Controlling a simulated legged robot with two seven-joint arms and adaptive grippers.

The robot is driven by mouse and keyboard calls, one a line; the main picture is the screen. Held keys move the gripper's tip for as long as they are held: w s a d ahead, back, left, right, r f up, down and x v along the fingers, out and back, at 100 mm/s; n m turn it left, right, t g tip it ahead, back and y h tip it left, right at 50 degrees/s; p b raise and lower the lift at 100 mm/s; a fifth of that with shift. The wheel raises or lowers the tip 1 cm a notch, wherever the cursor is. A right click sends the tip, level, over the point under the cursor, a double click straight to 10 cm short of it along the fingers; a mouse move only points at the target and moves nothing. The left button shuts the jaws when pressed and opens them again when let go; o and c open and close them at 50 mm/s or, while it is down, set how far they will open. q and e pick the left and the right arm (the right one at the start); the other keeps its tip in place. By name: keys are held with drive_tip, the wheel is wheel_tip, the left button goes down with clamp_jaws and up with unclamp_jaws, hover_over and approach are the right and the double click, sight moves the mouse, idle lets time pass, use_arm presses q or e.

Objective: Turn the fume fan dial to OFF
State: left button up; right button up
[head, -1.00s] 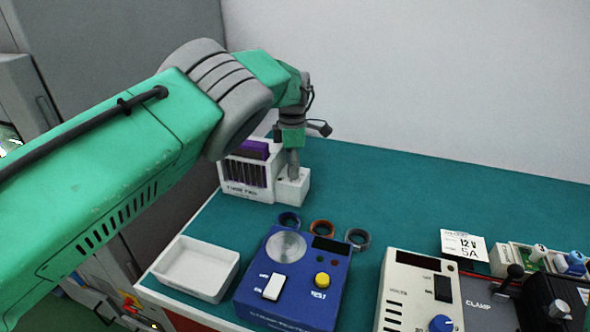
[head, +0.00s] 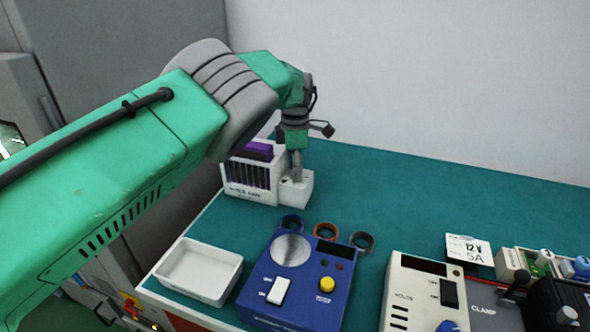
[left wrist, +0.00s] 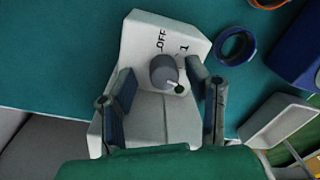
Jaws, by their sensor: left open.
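The fume fan unit (head: 240,192) is a white box with a slotted dark front and a purple top part, at the back left of the bench. Its white dial panel (left wrist: 140,42) shows in the left wrist view, marked OFF and 1. The grey dial (left wrist: 163,70) has a pale pointer line, which points toward the lower right, away from the OFF mark. My left gripper (left wrist: 164,88) is open, with one finger on each side of the dial; contact is not clear. In the head view my left gripper (head: 296,168) reaches down over the panel. My right gripper is not in view.
A white tray (head: 230,284), a blue tester (head: 315,298) and several tape rings (head: 326,231) stand in front of the fan unit. A cream voltage box (head: 395,288) and a black clamp (head: 560,300) are at right. The back middle of the bench is clear.

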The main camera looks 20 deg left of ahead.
use_arm(q)
wheel_tip(320, 180, up, 12)
drive_tip(key=shift+w+a+f, duration=0.2)
drive_tip(key=shift+w, duration=0.2)
